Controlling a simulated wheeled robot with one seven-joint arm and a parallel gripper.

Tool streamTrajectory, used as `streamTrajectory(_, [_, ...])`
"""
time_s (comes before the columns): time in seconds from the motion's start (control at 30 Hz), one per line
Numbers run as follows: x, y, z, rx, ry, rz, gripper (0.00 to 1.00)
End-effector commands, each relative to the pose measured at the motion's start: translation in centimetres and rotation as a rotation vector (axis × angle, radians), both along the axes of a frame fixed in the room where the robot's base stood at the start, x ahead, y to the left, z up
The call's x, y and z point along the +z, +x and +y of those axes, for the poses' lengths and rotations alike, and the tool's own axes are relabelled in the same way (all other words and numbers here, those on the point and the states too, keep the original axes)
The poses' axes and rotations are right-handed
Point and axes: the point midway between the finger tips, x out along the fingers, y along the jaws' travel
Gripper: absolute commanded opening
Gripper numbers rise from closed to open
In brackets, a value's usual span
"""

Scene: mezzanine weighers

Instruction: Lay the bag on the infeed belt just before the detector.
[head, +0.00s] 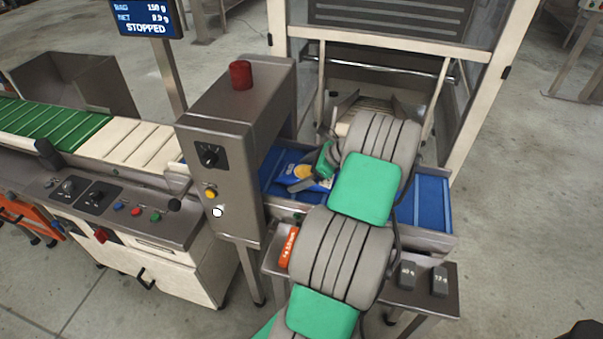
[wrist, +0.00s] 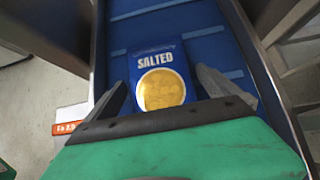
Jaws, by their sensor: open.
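The bag (wrist: 160,80) is blue with "SALTED" in white and a yellow round print. It lies on the blue infeed belt (wrist: 196,28) in the wrist view. In the head view the bag (head: 299,170) shows partly, just right of the detector (head: 237,140), a grey metal housing with a tunnel over the belt. My gripper (wrist: 178,88) is open, with one finger on each side of the bag's lower part. Whether the fingers touch the bag is unclear. In the head view my arm hides much of the belt (head: 425,200), and the fingers (head: 305,184) are small there.
A red lamp (head: 241,75) stands on the detector. A side table (head: 440,299) in front holds an orange piece (head: 288,247) and grey weights (head: 407,276). A framed guard (head: 400,45) rises behind the belt. The screen (head: 145,17) reads "STOPPED".

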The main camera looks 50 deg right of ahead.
Motion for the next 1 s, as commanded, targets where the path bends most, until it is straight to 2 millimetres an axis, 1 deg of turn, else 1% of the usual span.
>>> streamTrajectory(0.07, [0.5,-0.3,-0.2,-0.001,-0.003,0.0,1.0])
streamTrajectory(0.17, [1.9,-1.4,-0.8,-0.003,-0.004,-0.002,1.0])
streamTrajectory(0.4, [6.3,-5.3,-2.9,-0.004,-0.002,0.0,1.0])
streamTrajectory(0.53, [8.0,-6.8,-3.6,-0.001,-0.001,-0.001,1.0])
streamTrajectory(0.67, [8.7,-7.5,-3.9,0.001,-0.001,0.0,1.0])
streamTrajectory(1.0, [8.7,-7.6,-3.9,0.001,-0.001,0.0,1.0])
